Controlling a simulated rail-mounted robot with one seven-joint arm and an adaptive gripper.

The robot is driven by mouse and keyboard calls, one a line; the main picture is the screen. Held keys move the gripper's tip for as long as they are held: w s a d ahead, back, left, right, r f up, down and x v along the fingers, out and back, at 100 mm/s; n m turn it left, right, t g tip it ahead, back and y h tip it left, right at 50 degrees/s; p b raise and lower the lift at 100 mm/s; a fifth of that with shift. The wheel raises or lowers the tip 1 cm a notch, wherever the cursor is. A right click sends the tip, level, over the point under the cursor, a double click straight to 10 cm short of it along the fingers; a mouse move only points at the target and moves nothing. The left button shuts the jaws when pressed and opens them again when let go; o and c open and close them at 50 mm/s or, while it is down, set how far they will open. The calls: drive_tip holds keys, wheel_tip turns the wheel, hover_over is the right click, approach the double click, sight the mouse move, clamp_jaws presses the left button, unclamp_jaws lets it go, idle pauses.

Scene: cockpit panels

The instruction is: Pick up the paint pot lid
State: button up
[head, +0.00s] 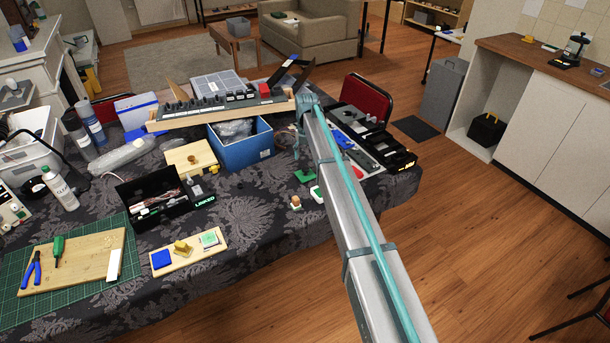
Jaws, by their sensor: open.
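I cannot single out the paint pot lid with certainty. A small white piece with green (317,193) lies on the cloth beside my arm, partly covered by it. A flat green piece (304,177) lies just behind it, and a small brown-topped pot (295,203) stands to its left. My gripper (298,153) is small in the picture at the far end of my arm. It is open, points down over the table right of the blue crate, and holds nothing that I can see.
The blue crate (261,146) and a long grey rack (215,104) stand behind. A black open box (150,205) and a wooden board with coloured blocks (188,254) lie to the left. A black tray of tools (385,155) is at right. Patterned cloth (262,235) in front is clear.

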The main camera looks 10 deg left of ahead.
sight(306, 168)
drive_tip(key=shift+w+a+f+p, duration=0.1)
drive_tip(key=shift+f+p, duration=0.6)
drive_tip(key=shift+f, duration=1.15)
drive_tip(key=shift+w+f+p, duration=0.1)
drive_tip(key=shift+f+p, duration=0.55)
drive_tip(key=shift+f, duration=1.15)
clamp_jaws()
